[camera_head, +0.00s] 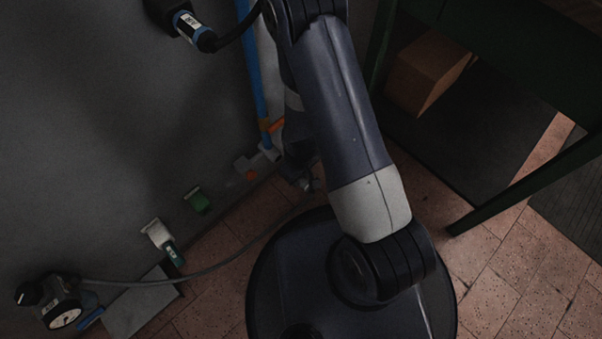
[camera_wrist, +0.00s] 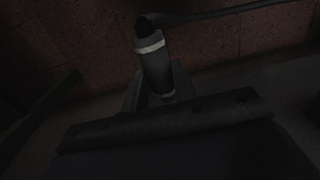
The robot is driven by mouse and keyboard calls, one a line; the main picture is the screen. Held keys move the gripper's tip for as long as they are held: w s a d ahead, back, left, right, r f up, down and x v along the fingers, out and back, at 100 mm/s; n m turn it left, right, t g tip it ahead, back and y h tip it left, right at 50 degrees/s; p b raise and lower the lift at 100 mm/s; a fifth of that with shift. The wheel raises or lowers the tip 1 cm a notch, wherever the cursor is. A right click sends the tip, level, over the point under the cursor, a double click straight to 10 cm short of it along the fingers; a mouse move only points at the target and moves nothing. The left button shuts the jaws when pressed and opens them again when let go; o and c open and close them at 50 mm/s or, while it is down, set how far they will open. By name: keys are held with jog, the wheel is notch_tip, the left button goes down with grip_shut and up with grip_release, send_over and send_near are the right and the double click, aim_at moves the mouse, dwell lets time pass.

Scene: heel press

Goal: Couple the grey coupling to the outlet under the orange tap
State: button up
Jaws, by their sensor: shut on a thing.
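The grey coupling (camera_wrist: 153,70), with a pale band, is between the jaws of my gripper (camera_wrist: 157,92) in the wrist view. A dark hose leads from its far end. In the head view my gripper (camera_head: 302,165) is low by the wall, partly hidden behind my arm, and the coupling is too dark to make out. A bright orange part (camera_head: 276,126), seemingly the orange tap, sits at the foot of the blue pipe, just left of my gripper. Its outlet is not clear. The wrist view shows no tap or outlet.
A green fitting (camera_head: 198,201), a white fitting (camera_head: 158,234) and a dim reddish one (camera_head: 245,168) line the wall. A gauge (camera_head: 65,317) stands lower left; a grey hose (camera_head: 200,272) runs from it towards my gripper.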

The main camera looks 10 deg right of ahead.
jog(key=shift+w+a, duration=0.1)
jog(key=shift+w, duration=0.05)
jog(key=shift+w+a+p, duration=0.1)
jog(key=shift+w+a, duration=0.4)
jog(key=shift+w, duration=0.25)
jog(key=shift+w+a+p, duration=0.1)
jog(key=shift+w+a, duration=0.45)
jog(key=shift+w, duration=0.25)
jog(key=shift+w+a+p, duration=0.1)
jog(key=shift+w+a, duration=0.4)
jog(key=shift+w, duration=0.25)
jog(key=shift+b, duration=0.35)
dwell(0.5)
